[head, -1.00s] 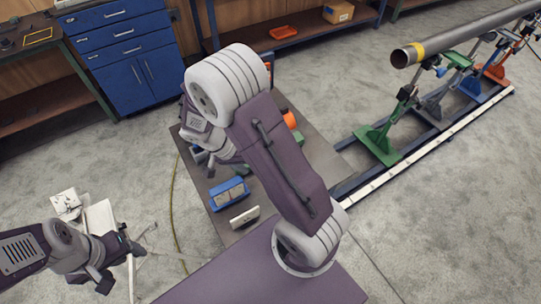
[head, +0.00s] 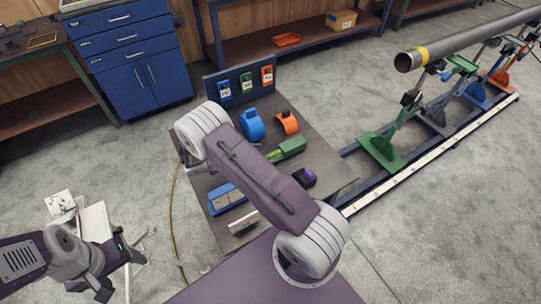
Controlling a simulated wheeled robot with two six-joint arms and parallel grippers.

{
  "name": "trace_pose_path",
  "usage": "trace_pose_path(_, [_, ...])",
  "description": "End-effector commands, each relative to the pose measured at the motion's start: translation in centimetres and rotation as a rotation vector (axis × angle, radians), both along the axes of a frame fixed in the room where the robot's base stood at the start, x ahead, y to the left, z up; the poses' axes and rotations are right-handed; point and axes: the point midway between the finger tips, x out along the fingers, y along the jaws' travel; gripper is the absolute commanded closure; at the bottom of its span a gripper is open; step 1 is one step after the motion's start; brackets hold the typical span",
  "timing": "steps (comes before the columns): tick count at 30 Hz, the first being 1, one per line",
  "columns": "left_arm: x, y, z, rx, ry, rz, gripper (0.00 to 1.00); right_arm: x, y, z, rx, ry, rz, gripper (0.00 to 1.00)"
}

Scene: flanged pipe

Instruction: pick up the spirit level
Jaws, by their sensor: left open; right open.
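A green elongated block (head: 287,150) with a brighter green end lies on the grey worktable (head: 325,155); it looks like the spirit level, though it is too small to be certain. Its near-left end is close to my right arm in the picture. My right arm (head: 262,182) crosses over the table, and its gripper is hidden behind the arm. My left gripper (head: 119,270) is at the lower left, open and empty, over the floor side and well away from the green block.
A blue tool (head: 252,126) and an orange tool (head: 287,123) stand behind the green block. A black and purple item (head: 304,178), a blue tray (head: 216,206) and a white-faced block (head: 243,221) are nearer. An upright panel (head: 209,87) edges the back. A pipe (head: 460,40) on stands is right.

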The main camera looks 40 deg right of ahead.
Motion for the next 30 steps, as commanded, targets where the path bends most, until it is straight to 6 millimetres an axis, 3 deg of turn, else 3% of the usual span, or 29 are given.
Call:
trace_pose_path(8, [0.0, 0.0, 1.5, 0.0, 0.0, 0.0, 0.26, -0.3, -3.9, -2.0, 0.0, 0.004, -0.003, 0.31])
trace_pose_path(16, [0.0, 0.0, 1.5, 0.0, 0.0, 0.0, 0.26, -0.3, -4.4, -2.5, 0.001, 0.001, 0.0, 0.31])
trace_pose_path(17, [0.0, 0.0, 1.5, 0.0, 0.0, 0.0, 0.26, -0.3, -4.4, -2.5, 0.001, 0.001, 0.0, 0.36])
trace_pose_path(24, [0.0, 0.0, 1.5, 0.0, 0.0, 0.0, 0.26, -0.3, -4.4, -2.5, 0.001, 0.001, 0.0, 1.0])
trace_pose_path(30, [0.0, 0.0, 1.5, 0.0, 0.0, 0.0, 0.26, -0.3, -4.4, -2.4, 0.0, 0.0, -0.001, 1.0])
